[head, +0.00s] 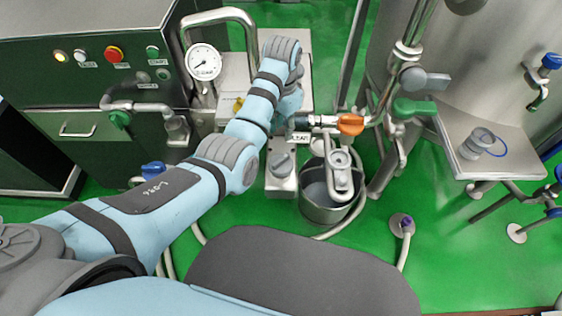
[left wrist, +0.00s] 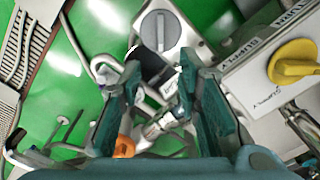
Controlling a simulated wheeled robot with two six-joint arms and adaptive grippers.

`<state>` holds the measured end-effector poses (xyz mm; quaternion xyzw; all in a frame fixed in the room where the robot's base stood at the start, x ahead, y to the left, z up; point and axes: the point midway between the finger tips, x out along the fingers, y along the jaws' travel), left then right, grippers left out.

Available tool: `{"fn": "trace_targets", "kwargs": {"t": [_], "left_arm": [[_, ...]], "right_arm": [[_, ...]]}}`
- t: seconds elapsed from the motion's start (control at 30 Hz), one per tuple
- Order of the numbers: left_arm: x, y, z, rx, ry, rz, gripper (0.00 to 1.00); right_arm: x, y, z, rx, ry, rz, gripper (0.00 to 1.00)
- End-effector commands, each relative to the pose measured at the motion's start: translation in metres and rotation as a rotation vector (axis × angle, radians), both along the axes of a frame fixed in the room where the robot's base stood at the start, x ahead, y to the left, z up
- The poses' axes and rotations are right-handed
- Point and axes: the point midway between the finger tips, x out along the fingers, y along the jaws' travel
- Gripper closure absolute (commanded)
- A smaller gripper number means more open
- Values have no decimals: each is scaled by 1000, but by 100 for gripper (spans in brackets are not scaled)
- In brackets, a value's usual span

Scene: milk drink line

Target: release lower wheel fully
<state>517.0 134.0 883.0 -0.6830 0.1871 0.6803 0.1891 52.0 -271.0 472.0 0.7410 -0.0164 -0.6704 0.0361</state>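No part is clearly marked as the lower wheel. A grey round knob (head: 282,165) sits on a pale box below my left gripper (head: 297,122). In the left wrist view the grey knob (left wrist: 160,30) lies beyond the fingertips, apart from them. My left gripper (left wrist: 160,78) is open, with its two teal fingers spread. Part of a metal pipe fitting (left wrist: 155,127) and an orange handle (left wrist: 124,147) show between or behind the fingers. The orange handle (head: 350,124) is to the right of the gripper in the head view. My right gripper is not in view.
A yellow knob (left wrist: 295,62) is on a panel right of the fingers. A metal bucket (head: 330,200) stands below the pipes. A green valve handle (head: 414,108) and a steel tank (head: 480,60) are at right. A control cabinet (head: 90,80) is at left.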

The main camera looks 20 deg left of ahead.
Motion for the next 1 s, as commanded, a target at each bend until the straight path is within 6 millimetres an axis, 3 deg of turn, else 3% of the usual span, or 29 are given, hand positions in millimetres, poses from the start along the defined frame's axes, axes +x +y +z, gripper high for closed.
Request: {"fn": "trace_targets", "kwargs": {"t": [0.17, 0.4, 0.5, 0.63, 0.87, 1.0], "left_arm": [[-2, 1, -40, 1, 8, 1, 69], [-2, 1, -110, 1, 8, 3, 69], [-1, 1, -129, 1, 5, 3, 69], [-1, 1, -139, 2, 5, 3, 69], [-1, 1, -138, 0, 4, 4, 69], [-1, 1, -138, 0, 4, 4, 90]], "right_arm": [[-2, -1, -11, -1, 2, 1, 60], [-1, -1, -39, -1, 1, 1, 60], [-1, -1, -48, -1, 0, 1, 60], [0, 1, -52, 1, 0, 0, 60], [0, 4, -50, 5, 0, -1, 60], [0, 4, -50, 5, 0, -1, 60]]}}
